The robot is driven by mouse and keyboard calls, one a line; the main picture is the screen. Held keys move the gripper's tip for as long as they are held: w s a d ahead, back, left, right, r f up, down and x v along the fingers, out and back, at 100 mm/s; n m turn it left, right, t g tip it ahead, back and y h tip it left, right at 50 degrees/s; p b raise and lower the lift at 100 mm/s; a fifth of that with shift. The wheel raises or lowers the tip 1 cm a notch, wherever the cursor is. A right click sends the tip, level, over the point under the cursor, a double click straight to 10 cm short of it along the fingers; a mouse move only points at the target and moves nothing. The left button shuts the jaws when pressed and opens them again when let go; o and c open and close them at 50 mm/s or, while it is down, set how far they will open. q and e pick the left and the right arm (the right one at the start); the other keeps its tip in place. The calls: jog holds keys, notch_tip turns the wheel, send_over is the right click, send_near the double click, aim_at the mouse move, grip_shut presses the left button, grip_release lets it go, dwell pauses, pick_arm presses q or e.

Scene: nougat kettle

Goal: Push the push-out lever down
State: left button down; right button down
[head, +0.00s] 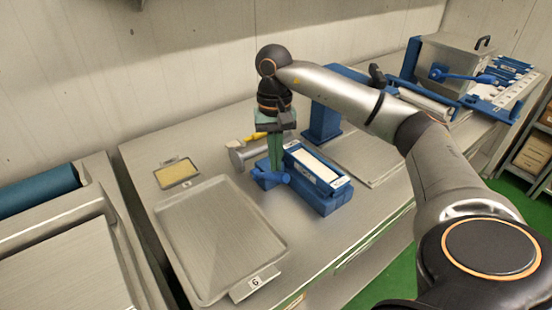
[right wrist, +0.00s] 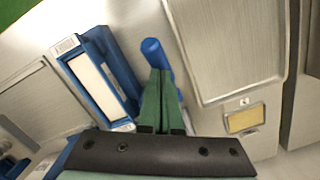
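The push-out lever (head: 268,176) is a short blue bar with a rounded end. It sticks out at the left of a blue press block with a white-topped slot (head: 318,172). In the right wrist view the lever's blue rounded end (right wrist: 153,48) shows just beyond my fingertips. My right gripper (head: 275,170) points down at the lever, its green fingers together with nothing visible between them. In the right wrist view the fingertips (right wrist: 158,75) overlap the lever; I cannot tell whether they touch it. My left gripper is not in view.
A large metal tray (head: 215,235) lies left of the block, with a small tray of yellowish stuff (head: 177,173) behind it. A metal cylinder with a yellow handle (head: 254,137) is close behind the gripper. A steel machine (head: 450,60) stands at the back right.

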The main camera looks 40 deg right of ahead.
aim_at(275, 174)
jog(key=shift+f, duration=0.1)
notch_tip(275, 174, down, 4)
jog(key=b, duration=0.3)
jog(key=shift+f, duration=0.2)
jog(key=shift+r, duration=0.1)
jog(key=shift+w+r, duration=0.1)
jog(key=shift+w+d+r+p, duration=0.2)
jog(key=shift+w+d+p, duration=0.2)
jog(key=shift+w, duration=0.2)
jog(key=shift+w+d+r+p, duration=0.2)
jog(key=shift+w+d+p, duration=0.1)
jog(key=shift+w+d, duration=0.2)
